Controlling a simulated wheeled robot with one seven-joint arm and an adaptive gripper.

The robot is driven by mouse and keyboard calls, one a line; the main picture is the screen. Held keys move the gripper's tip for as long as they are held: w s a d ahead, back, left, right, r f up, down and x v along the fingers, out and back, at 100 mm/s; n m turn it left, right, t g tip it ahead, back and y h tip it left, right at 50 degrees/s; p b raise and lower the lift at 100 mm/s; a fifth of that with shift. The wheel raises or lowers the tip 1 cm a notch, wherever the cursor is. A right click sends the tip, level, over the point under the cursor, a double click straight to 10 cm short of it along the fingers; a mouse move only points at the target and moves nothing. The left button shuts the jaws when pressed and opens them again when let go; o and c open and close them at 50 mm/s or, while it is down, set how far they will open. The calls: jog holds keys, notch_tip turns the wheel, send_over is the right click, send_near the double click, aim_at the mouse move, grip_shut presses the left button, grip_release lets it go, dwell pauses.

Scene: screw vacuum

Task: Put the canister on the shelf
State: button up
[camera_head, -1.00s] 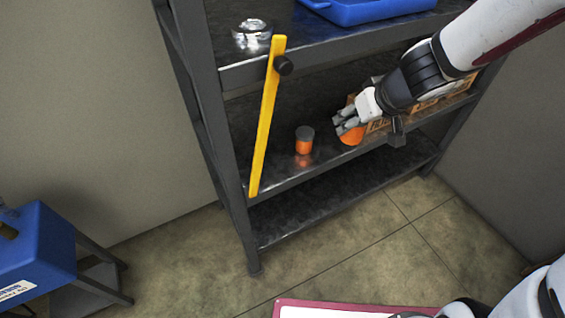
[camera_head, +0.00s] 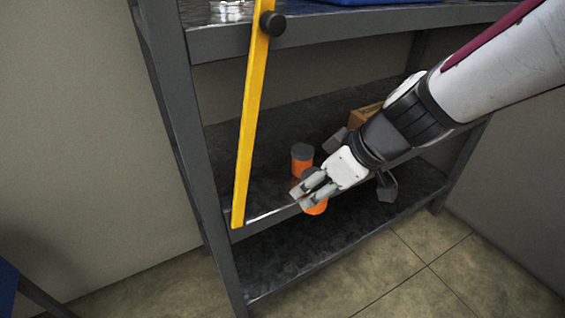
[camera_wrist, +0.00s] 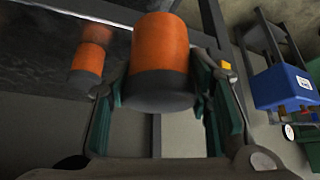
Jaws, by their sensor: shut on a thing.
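My gripper (camera_head: 306,191) is shut on an orange canister (camera_head: 317,208) with a dark grey lid. In the head view the fingers hide its upper part, and it overlaps the front edge of the middle shelf (camera_head: 375,195). I cannot tell its exact distance from that edge. In the wrist view the held canister (camera_wrist: 160,50) sits between the two green-padded fingers. A second orange canister (camera_head: 302,160) with a grey lid stands upright on the middle shelf, just behind my gripper; it also shows left of the held one in the wrist view (camera_wrist: 88,62).
A yellow bar (camera_head: 252,125) with a black knob slants across the front left of the rack. A cardboard box (camera_head: 365,117) stands on the middle shelf behind my arm. A blue tray (camera_head: 375,2) is on the upper shelf. A blue machine (camera_wrist: 285,88) shows in the wrist view.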

jog(key=shift+s+a+f+n+b, duration=0.25)
jog(key=shift+s+a+f+b, duration=0.1)
jog(key=shift+s+f+b, duration=0.15)
jog(key=shift+s+a+f+n+b, duration=0.25)
jog(key=shift+s+a+f+b, duration=0.1)
jog(key=shift+f+b, duration=0.2)
jog(key=shift+g, duration=0.3)
jog(key=w+a, duration=0.2)
jog(key=w, duration=0.2)
jog(key=w+a+f, duration=0.1)
jog(key=w+a, duration=0.1)
jog(key=w, duration=0.3)
jog(key=w+a, duration=0.3)
jog(key=w, duration=0.2)
jog(key=shift+a+f, duration=0.1)
jog(key=shift+f, duration=0.1)
jog(key=shift+f+b, duration=1.15)
jog(key=shift+f, duration=0.6)
jog(key=shift+f, duration=0.2)
jog(key=o, duration=0.9)
jog(key=shift+o, duration=0.2)
jog(key=shift+r, duration=0.1)
